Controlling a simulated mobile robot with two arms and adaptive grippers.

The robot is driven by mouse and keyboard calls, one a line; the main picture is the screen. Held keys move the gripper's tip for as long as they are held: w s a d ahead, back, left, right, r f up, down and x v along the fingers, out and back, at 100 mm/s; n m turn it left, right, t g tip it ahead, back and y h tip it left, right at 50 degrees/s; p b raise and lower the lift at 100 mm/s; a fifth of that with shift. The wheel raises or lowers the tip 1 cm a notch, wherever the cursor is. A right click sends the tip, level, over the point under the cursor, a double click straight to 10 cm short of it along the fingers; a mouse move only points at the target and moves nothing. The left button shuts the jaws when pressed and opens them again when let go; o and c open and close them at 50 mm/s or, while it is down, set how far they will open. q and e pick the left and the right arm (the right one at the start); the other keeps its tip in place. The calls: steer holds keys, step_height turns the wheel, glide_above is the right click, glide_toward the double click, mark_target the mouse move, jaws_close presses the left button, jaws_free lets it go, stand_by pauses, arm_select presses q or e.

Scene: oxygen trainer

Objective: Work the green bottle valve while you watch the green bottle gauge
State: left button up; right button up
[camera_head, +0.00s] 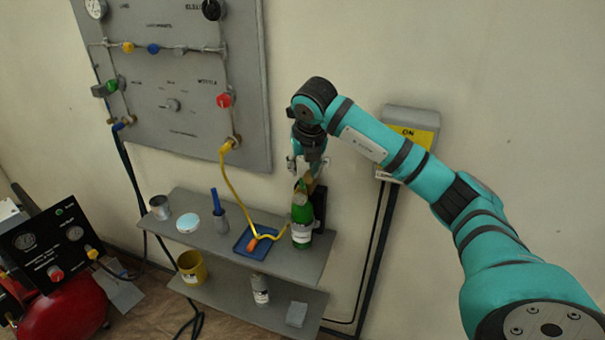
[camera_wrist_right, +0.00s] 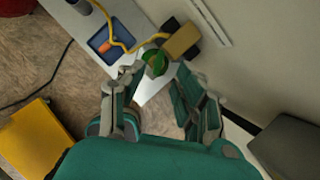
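The green bottle (camera_head: 302,222) with a white label stands upright at the right end of the upper shelf. My right gripper (camera_head: 308,172) points down just above its top. In the right wrist view the fingers of my right gripper (camera_wrist_right: 160,74) are spread, one on each side of the bottle's green top (camera_wrist_right: 154,62). I cannot tell whether they touch it. The valve is too small to make out separately. A tan block-like part (camera_wrist_right: 182,40) sits beside the bottle top. I cannot make out a gauge face on the bottle. My left gripper is not in view.
The grey shelf (camera_head: 190,240) also holds a blue tray (camera_head: 243,245), a cup (camera_head: 160,207) and a holder (camera_head: 221,219). A yellow hose (camera_head: 228,188) runs from the wall panel (camera_head: 180,140) toward the bottle. A wall box (camera_head: 410,118) is close to my right arm.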

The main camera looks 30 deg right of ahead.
mark_target(302, 181)
steer(key=x, duration=0.5)
steer(key=shift+p, duration=0.4)
jaws_close()
